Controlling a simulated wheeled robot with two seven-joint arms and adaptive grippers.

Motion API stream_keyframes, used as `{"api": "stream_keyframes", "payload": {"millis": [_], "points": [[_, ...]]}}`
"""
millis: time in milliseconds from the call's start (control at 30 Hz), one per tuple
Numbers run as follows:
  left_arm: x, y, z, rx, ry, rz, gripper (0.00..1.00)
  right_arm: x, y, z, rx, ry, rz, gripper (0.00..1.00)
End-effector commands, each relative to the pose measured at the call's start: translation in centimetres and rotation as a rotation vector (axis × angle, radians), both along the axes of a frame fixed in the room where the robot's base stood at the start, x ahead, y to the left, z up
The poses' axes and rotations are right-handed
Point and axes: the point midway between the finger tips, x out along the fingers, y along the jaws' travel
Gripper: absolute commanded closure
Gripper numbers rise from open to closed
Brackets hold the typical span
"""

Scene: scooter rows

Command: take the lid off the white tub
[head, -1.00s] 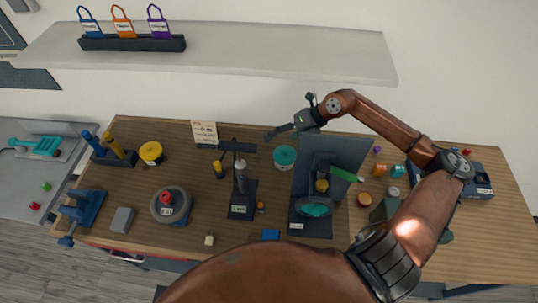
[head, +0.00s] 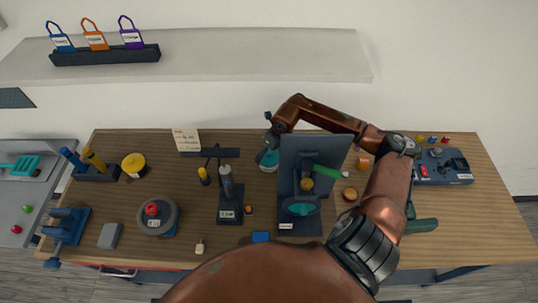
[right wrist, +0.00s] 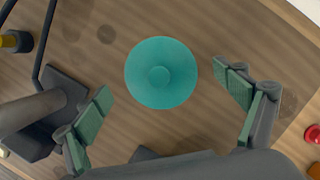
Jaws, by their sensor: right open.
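The white tub (head: 266,167) stands on the wooden table, left of a dark upright panel. Nothing is held. The tub's wall is hidden from above by the lid. My left gripper is not in view.
The dark panel stand (head: 299,175) with a green-handled part is close on the right. A lamp-like stand (head: 230,200) is on the left, and a yellow-lidded container (head: 134,163) is farther left. A blue block (head: 261,237) lies in front.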

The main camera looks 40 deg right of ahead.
Motion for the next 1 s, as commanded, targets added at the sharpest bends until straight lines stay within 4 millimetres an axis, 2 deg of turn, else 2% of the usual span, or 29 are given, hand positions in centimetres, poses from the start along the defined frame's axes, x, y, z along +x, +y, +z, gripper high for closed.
{"api": "stream_keyframes", "payload": {"millis": [100, 333, 1000], "points": [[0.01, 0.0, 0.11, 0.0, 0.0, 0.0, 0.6, 0.15, 0.02, -0.69, 0.0, 0.001, 0.0, 0.1], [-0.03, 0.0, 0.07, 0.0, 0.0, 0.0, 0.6, 0.15, 0.01, -0.77, 0.0, 0.001, 0.001, 0.11], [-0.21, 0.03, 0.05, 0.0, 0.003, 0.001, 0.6, 0.11, 0.0, -0.78, 0.0, 0.002, 0.0, 0.57]]}}
